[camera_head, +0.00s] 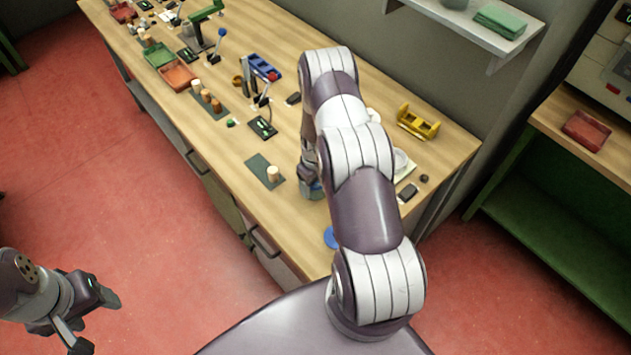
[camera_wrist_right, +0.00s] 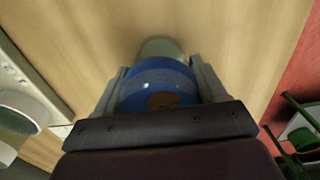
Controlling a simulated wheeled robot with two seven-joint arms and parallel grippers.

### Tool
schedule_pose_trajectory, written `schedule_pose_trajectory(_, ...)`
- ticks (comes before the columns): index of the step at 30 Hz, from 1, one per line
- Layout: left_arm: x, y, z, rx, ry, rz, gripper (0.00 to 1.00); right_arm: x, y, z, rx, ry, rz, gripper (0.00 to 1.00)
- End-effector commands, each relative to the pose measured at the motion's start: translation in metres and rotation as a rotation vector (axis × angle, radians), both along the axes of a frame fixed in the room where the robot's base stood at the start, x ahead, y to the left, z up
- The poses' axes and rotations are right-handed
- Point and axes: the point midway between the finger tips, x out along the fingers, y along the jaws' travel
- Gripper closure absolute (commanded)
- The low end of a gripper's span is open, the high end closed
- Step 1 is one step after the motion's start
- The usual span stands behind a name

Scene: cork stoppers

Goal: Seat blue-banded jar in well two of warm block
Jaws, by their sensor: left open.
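The blue-banded jar (camera_wrist_right: 160,78) is between the fingers of my right gripper (camera_wrist_right: 160,72), with a brown round patch on its near face and a greyish part beyond the band. The fingers lie against both its sides. In the head view the jar (camera_head: 312,190) shows low at the table surface, under my right gripper (camera_head: 308,174); my right arm covers much around it. My left gripper (camera_head: 97,322) is open and empty, off the table at lower left. I cannot pick out the warm block or its wells with certainty.
A blue disc (camera_head: 330,238) lies near the front edge, partly behind my arm. A dark mat (camera_head: 258,169) with a pale stopper (camera_head: 273,173) is left of the jar. A yellow rack (camera_head: 418,123) and a white dish (camera_head: 401,160) are to the right.

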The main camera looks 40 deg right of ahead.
Motion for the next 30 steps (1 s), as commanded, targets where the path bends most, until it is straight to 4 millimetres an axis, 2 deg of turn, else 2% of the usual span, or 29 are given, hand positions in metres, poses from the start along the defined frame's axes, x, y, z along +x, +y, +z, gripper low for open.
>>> schedule_pose_trajectory(5,0.0,0.0,0.002,0.0,0.0,0.0,0.39,0.0,0.0,0.003,-0.001,-0.001,0.0,0.72)
schedule_pose_trajectory(30,0.0,0.0,0.031,0.0,0.0,0.0,0.39,0.0,0.0,0.047,0.0,0.0,0.0,0.72)
